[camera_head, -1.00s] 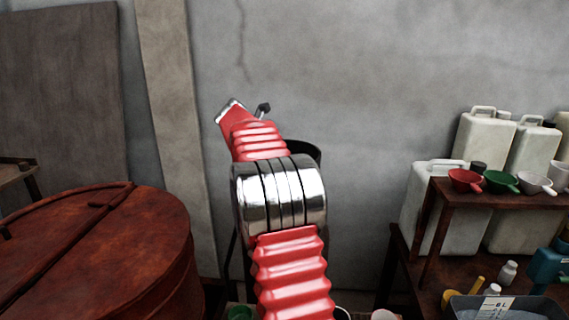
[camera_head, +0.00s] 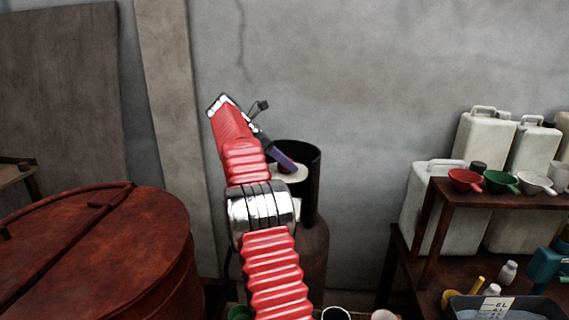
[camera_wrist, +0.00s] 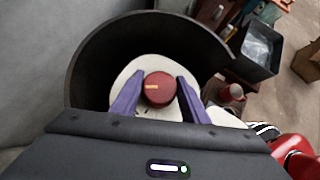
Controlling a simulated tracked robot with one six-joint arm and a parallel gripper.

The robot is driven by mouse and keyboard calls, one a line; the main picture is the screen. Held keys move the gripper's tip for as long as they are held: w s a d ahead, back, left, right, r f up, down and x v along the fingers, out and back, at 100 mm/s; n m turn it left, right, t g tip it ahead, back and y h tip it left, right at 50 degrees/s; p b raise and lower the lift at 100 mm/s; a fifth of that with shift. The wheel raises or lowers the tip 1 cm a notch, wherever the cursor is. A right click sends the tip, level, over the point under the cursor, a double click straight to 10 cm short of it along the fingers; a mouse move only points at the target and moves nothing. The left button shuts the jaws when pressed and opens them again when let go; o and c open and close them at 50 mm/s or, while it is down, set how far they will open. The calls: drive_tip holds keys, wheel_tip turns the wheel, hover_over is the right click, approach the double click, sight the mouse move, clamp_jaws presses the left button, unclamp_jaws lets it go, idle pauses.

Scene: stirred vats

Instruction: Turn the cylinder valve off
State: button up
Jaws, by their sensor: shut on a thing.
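The cylinder valve shows in the wrist view as a round red knob (camera_wrist: 159,89) with a small yellow mark, above a pale disc (camera_wrist: 125,85). A dark curved collar (camera_wrist: 88,75) stands around it; the collar also shows in the head view (camera_head: 309,165) on top of a dark brown cylinder (camera_head: 315,255). My gripper (camera_wrist: 159,78) has its purple fingers inside the collar, one on each side of the knob, shut on it. In the head view my gripper (camera_head: 288,166) reaches down into the collar, and the knob is hidden there.
A rusty red lidded vat (camera_head: 110,245) stands at the left. At the right, a brown rack (camera_head: 475,194) holds coloured cups, with white jugs (camera_head: 484,140) behind it. A concrete wall closes the back.

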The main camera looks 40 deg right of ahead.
drive_tip(key=shift+s+m+g+y, duration=0.2)
drive_tip(key=shift+m+g+y, duration=0.15)
drive_tip(key=shift+m, duration=0.25)
idle(0.4)
drive_tip(key=o, duration=1.1)
drive_tip(key=shift+c, duration=0.2)
drive_tip(key=shift+w, duration=0.15)
